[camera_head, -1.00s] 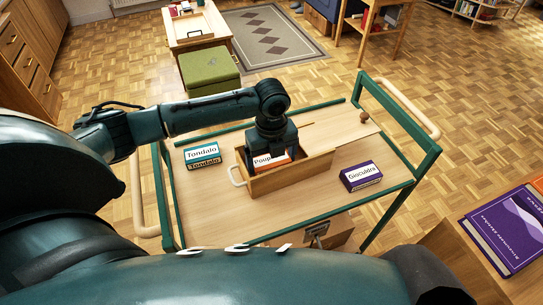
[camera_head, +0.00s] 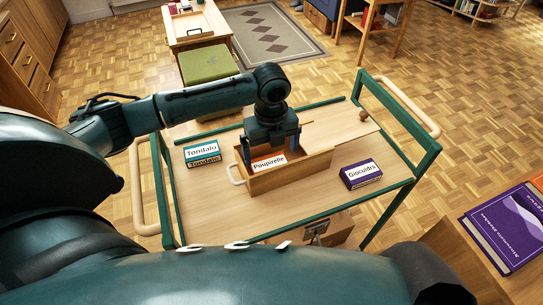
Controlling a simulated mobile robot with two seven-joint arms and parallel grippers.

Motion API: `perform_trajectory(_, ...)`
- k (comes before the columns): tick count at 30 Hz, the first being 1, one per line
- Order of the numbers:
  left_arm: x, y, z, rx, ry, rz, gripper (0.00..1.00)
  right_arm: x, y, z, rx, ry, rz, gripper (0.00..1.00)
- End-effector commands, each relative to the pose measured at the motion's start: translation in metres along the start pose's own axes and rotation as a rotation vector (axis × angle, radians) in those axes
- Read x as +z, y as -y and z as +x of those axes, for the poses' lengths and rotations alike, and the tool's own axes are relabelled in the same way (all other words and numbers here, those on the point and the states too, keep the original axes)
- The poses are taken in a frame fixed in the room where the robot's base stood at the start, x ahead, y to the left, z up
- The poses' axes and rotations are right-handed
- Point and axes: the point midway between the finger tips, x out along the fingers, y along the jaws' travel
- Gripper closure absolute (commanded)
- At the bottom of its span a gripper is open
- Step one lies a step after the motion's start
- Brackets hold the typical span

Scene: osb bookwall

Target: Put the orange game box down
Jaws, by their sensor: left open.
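The orange game box (camera_head: 268,155) with a white label reading "Poupirelle" lies inside a wooden tray box (camera_head: 290,178) with a pale handle, on the trolley top. The tray's front wall hides the lower part of the game box. My left gripper (camera_head: 270,154) is open above the tray, its two fingers spread to either side of the game box, apart from it as far as I can see. My right gripper is not in view.
A teal game box (camera_head: 202,153) stands left of the tray and a purple one (camera_head: 361,175) right of it. A round wooden knob (camera_head: 364,116) sits at the back right. The trolley's green frame (camera_head: 403,178) edges the top, with bare wood in front.

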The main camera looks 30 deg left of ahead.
Motion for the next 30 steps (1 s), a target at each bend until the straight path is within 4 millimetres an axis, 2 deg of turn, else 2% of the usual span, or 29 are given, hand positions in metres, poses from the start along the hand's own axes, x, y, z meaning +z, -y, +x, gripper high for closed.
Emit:
perform_trajectory(1, 0.001, 0.001, -0.013, -0.005, 0.004, 0.001, 0.02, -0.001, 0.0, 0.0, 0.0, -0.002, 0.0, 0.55)
perform_trajectory(6, 0.001, 0.001, -0.052, -0.005, 0.003, 0.001, 0.02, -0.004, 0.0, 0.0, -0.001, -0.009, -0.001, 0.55)
perform_trajectory(12, 0.0, 0.001, -0.084, -0.004, 0.001, -0.001, 0.02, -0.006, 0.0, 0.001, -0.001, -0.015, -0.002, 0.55)
perform_trajectory(18, 0.0, 0.001, -0.096, -0.002, 0.001, 0.0, 0.02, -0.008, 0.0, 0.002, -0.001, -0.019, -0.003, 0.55)
perform_trajectory(30, 0.0, 0.001, -0.096, -0.002, 0.0, 0.0, 0.02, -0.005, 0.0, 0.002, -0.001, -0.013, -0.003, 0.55)
